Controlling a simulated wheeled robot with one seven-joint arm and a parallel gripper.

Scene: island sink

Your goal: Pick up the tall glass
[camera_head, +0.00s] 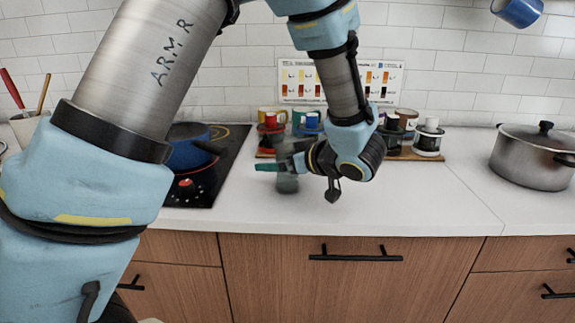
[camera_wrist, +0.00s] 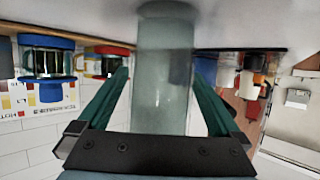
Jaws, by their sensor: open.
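The tall glass (camera_head: 287,184) is clear, greyish and upright on the white counter, its upper part partly hidden by my gripper in the head view. In the wrist view, which is upside down, the glass (camera_wrist: 163,70) stands between the two teal fingers. My gripper (camera_head: 270,167) is open and sideways at the glass, with one finger on each side. In the wrist view small gaps show between the glass and the fingers (camera_wrist: 161,90), so it is not clamped.
Behind are colored mugs and jars on a wooden board (camera_head: 408,154). A black cooktop (camera_head: 205,185) with a blue pot (camera_head: 187,147) is to the left. A steel lidded pot (camera_head: 530,160) stands at the right. The counter front (camera_head: 400,205) is clear.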

